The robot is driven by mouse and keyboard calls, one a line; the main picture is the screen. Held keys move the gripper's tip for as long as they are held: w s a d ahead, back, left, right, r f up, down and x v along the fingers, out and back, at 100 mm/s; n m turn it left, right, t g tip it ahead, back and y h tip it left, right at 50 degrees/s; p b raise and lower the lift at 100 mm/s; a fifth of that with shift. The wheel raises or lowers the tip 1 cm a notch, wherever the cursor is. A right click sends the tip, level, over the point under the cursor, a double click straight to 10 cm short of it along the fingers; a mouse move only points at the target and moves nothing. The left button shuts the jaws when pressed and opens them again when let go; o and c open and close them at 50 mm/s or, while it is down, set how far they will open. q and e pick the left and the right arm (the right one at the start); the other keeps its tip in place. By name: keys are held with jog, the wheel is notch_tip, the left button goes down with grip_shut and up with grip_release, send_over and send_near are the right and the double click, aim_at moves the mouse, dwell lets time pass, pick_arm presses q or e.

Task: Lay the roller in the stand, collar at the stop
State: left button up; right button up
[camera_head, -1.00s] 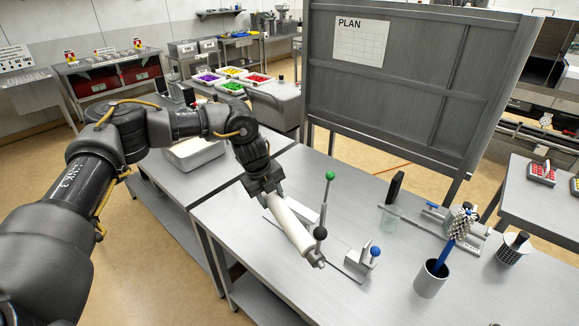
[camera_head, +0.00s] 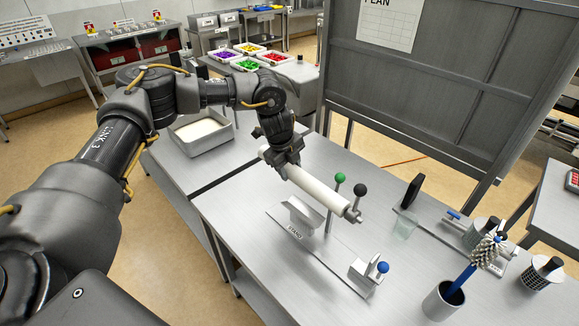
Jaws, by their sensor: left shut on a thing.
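My left gripper (camera_head: 283,160) is shut on the white roller (camera_head: 318,190) near its far left end. The roller slants down to the right, with a grey metal end piece at its near right tip. It hangs above the stand (camera_head: 300,233), apart from its cradles as far as I can see. Posts with a green knob (camera_head: 340,178) and a black knob (camera_head: 360,190) rise behind the roller. I cannot make out the collar or stop surely. My right gripper is not in view.
A grey cup (camera_head: 440,303) with a blue-handled brush stands at the right front. A grey board (camera_head: 440,80) stands at the back. The table's left front is clear.

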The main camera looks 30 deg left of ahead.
pick_arm(q)
jog(key=shift+w, duration=0.2)
jog(key=b, duration=0.2)
send_over(293, 201)
jog(key=s, duration=0.1)
jog(key=f, duration=0.4)
jog(key=shift+s+a+f, duration=0.1)
jog(key=shift+a, duration=0.2)
notch_tip(293, 201, down, 3)
jog(key=shift+d+f+b, duration=0.1)
jog(key=shift+b, duration=1.05)
jog(key=shift+f+b, duration=0.4)
jog(key=shift+f, duration=0.5)
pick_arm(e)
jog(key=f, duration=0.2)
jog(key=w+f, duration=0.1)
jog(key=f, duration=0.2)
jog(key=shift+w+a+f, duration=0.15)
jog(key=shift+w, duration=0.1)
pick_arm(q)
jog(key=shift+f+b, duration=0.3)
jog(key=shift+f, duration=0.1)
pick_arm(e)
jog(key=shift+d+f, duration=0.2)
pick_arm(q)
jog(key=shift+f+b, duration=0.45)
jog(key=shift+f, duration=0.35)
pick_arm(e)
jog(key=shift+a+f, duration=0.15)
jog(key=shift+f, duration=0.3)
